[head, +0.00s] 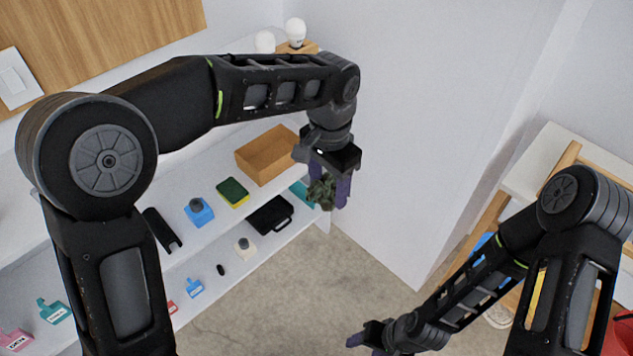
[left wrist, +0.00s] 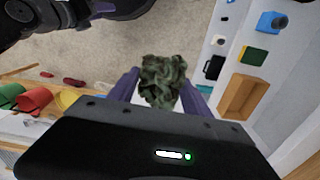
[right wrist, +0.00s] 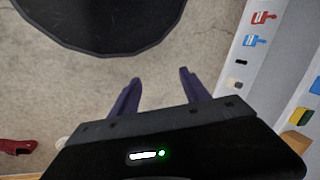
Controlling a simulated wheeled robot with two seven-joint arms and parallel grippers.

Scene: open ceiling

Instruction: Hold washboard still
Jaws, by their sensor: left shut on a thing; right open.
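My left gripper (head: 329,190) is shut on a crumpled camouflage-green cloth (head: 321,193), held in the air in front of the shelf's right end. In the left wrist view the cloth (left wrist: 163,82) bulges between the two purple fingers (left wrist: 164,80). My right gripper (head: 365,339) is low at the bottom of the head view. In the right wrist view its purple fingers (right wrist: 160,75) are spread apart with nothing between them, above the bare floor. I cannot make out a washboard in any view.
White shelves (head: 160,285) on the left hold an orange-brown box (head: 266,155), a green-yellow sponge (head: 232,192), a blue item (head: 199,211), a black case (head: 270,215) and small tagged items. A wooden rack (head: 490,225) stands at right. The concrete floor (head: 345,275) between is clear.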

